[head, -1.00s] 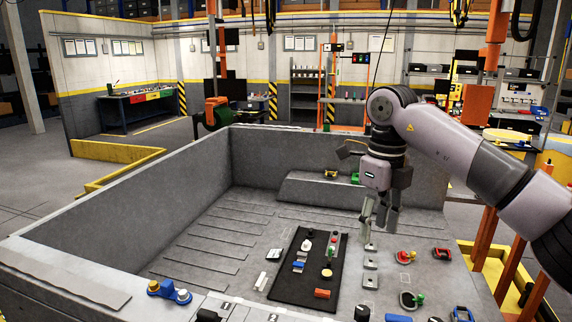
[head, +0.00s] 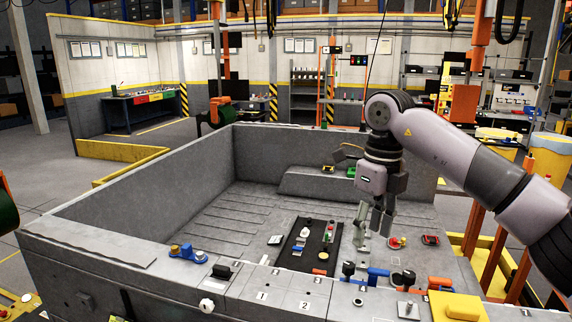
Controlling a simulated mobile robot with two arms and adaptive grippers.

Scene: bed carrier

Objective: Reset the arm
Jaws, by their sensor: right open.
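My right gripper (head: 378,220) hangs pointing down from the right arm, at the right side of the grey truck bed (head: 95,238). It is open, with nothing seen between its fingers. It is in front of the small parts right of the black mat (head: 296,259). I cannot tell its height above the bed floor. My left gripper is not in view.
The mat carries several small parts. A blue part (head: 187,253) and a black knob (head: 221,272) sit on the bed's near edge, with numbered plates and a yellow block (head: 462,307) further right. Ribbed bed floor (head: 215,225) at the left is clear.

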